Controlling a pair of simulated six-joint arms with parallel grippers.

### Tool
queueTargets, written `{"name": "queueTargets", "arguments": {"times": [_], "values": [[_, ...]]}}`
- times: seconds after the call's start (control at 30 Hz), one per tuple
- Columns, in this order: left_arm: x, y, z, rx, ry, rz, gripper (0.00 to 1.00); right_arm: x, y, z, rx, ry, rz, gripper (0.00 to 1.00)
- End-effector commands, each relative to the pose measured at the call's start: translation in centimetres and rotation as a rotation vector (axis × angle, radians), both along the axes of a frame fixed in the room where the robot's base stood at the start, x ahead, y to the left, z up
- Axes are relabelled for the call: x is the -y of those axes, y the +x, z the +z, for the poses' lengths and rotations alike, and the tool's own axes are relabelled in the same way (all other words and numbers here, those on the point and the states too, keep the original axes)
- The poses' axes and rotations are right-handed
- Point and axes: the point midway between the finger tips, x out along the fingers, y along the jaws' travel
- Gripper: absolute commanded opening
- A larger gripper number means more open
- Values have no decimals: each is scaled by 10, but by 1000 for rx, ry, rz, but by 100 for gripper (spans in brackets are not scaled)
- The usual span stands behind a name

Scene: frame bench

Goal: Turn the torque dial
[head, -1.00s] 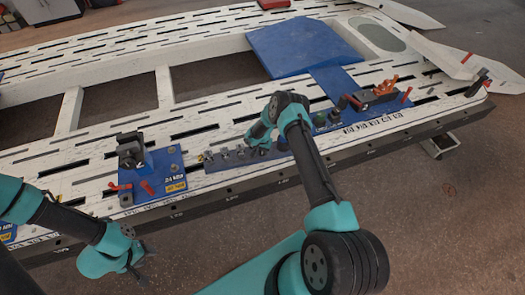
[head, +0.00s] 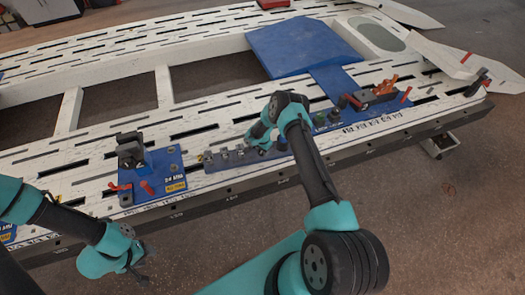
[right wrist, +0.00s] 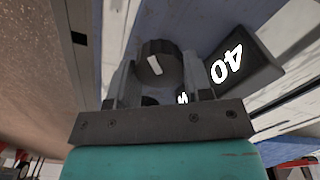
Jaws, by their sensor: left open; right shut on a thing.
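The torque dial (right wrist: 154,62) is a dark round knob with a white pointer mark, seen close up in the right wrist view. It sits between the two fingers of my right gripper (right wrist: 158,80), which is shut on it. A dark block with a white "40" (right wrist: 228,65) stands just right of the dial. In the head view my right gripper (head: 266,148) is at the blue strip on the bench edge, and my own arm hides the dial there. My left gripper (head: 138,268) is open and empty, in front of the bench at lower left.
A blue plate with a black clamp and red levers (head: 150,178) lies on the white slotted bench (head: 100,165) to the left. A row of small fittings (head: 225,155) lies left of my right gripper. An orange clamp (head: 385,88) stands to the right.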

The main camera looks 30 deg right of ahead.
Motion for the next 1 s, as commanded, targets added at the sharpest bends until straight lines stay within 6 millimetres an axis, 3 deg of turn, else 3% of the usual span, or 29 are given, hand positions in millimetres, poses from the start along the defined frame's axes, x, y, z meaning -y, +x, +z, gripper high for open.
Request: {"name": "queueTargets", "arguments": {"times": [0.03,0.07,0.33,0.73,1.0], "values": [[0,0,0,0,0,0,43,0,0,0,1,-1,0,22],[0,0,0,0,0,0,43,0,0,0,1,-1,0,47],[0,0,0,0,0,0,43,0,0,0,0,0,1,72],[0,0,0,0,0,0,43,0,0,0,0,0,38,72],[0,0,0,0,0,0,43,0,1,0,0,0,207,72]]}}
